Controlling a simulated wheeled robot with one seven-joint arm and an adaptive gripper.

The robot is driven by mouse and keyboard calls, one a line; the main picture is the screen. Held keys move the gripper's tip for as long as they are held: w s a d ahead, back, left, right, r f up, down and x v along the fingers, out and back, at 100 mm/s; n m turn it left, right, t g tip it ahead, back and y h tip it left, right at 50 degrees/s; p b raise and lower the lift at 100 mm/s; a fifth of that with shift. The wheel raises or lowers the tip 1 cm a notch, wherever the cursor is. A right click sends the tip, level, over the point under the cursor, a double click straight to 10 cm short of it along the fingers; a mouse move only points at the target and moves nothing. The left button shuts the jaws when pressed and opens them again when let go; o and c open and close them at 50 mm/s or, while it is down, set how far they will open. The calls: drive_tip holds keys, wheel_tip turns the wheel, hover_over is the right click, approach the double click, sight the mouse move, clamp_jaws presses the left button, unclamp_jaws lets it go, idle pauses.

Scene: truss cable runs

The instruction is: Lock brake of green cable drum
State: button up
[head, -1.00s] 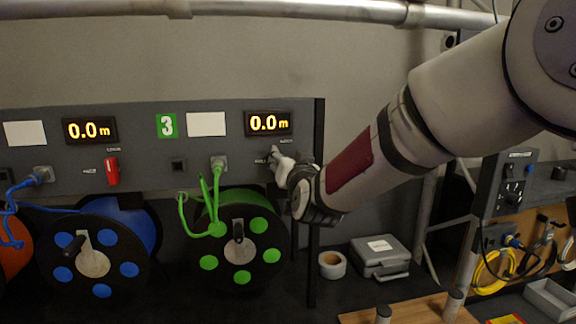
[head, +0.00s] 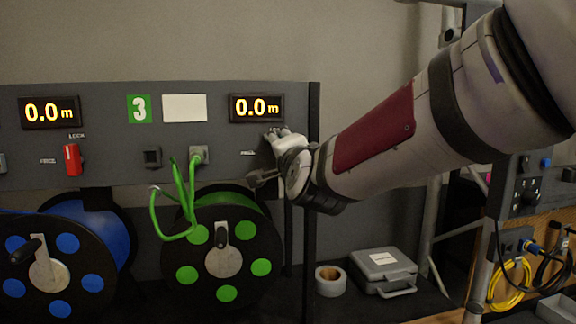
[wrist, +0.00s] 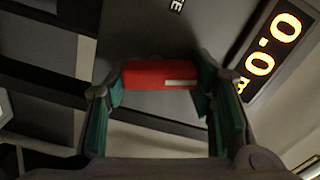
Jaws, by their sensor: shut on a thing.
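The green cable drum (head: 227,258) hangs below the panel in the head view, with green dots, a black crank and green cable (head: 176,205) looped up to a socket. My gripper (head: 277,136) is at the panel just below that display. In the wrist view my gripper (wrist: 158,90) has its two fingers on either side of a red brake lever (wrist: 150,74) with a pale stripe, shut on it. In the head view the gripper hides this lever.
To the left are the blue drum (head: 58,262) and its own red lever (head: 72,160), near the LOCK mark. A dark post (head: 311,240) stands right of the green drum. A tape roll (head: 330,280) and grey case (head: 384,271) sit beyond it.

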drive_tip(key=shift+d+f+m+b, duration=0.1)
drive_tip(key=shift+f+m+b, duration=0.1)
drive_tip(key=shift+m+b, duration=1.9)
drive_tip(key=o, duration=1.2)
drive_tip(key=shift+r, duration=0.1)
drive_tip(key=v, duration=1.2)
